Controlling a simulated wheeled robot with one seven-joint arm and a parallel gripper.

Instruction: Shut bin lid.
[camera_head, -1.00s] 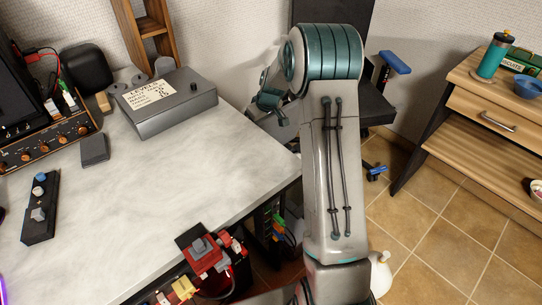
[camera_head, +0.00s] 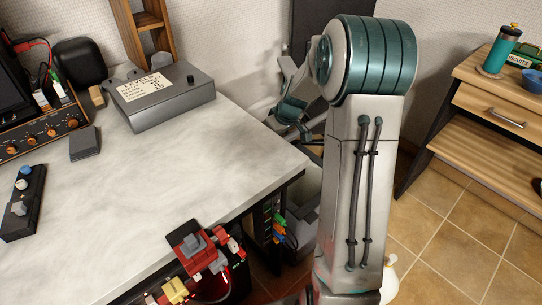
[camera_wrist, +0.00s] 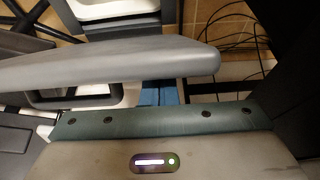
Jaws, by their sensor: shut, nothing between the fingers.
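The bin appears to be the dark grey container (camera_head: 303,207) low beside the desk's right corner in the head view, partly hidden behind my arm. I cannot make out its lid clearly there. In the wrist view, a long smooth grey edge with a rounded end (camera_wrist: 120,66), perhaps the bin lid, crosses just in front of my gripper (camera_wrist: 158,118). I cannot tell whether they touch. My gripper is shut and empty; its teal and grey body shows at the bottom of the wrist view, and its fingertips are not clear.
The pale desk (camera_head: 170,190) fills the left, with a grey control box (camera_head: 163,97) on it and a red device (camera_head: 197,245) at its front edge. A wooden side table (camera_head: 480,105) stands at right. Cables (camera_wrist: 238,25) lie on the tiled floor.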

